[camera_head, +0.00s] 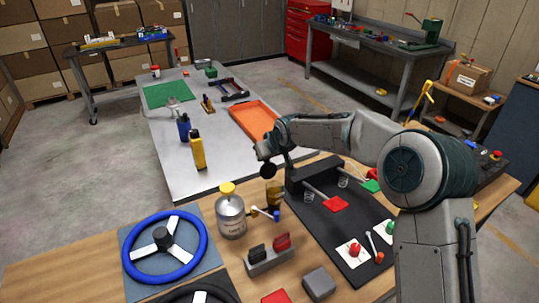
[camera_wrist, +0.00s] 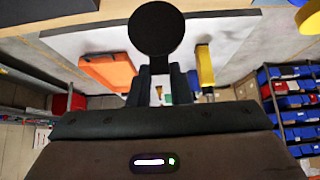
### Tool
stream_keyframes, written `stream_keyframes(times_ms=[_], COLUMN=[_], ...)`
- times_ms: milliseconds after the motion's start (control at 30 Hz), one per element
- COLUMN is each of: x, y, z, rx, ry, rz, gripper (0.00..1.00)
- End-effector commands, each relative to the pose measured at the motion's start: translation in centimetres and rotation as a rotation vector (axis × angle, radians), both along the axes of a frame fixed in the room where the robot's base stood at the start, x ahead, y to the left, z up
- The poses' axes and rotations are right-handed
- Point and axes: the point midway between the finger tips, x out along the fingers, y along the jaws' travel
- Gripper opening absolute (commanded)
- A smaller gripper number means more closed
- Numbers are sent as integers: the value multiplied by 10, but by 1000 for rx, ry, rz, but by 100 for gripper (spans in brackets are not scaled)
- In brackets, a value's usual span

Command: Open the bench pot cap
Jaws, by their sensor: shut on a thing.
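My gripper (camera_wrist: 157,75) is shut on a round black cap (camera_wrist: 156,28), which faces the wrist camera as a dark disc. In the head view the black cap (camera_head: 267,171) hangs tilted at the end of my arm, above a small amber-brown pot (camera_head: 274,195). The pot stands on the wooden bench, right of a metal canister (camera_head: 231,217) with a yellow cap (camera_head: 228,188). The cap looks apart from the pot, which shows no lid on top. The pot cannot be made out in the wrist view.
A black tray (camera_head: 350,262) with red, green and white parts lies to the right. A blue steering wheel (camera_head: 165,246) and a grey block holder (camera_head: 268,258) are nearby. Behind, a metal table (camera_head: 220,166) holds a yellow bottle (camera_head: 198,150) and an orange tray (camera_head: 254,119).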

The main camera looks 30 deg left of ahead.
Motion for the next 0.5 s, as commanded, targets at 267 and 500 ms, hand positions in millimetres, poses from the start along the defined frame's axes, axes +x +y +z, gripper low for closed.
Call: stream_keyframes(times_ms=[267, 500], x=[0, 2], y=[3, -1], z=[4, 2], rx=[10, 5], ry=[-6, -3], rz=[3, -4], gripper=[40, 40])
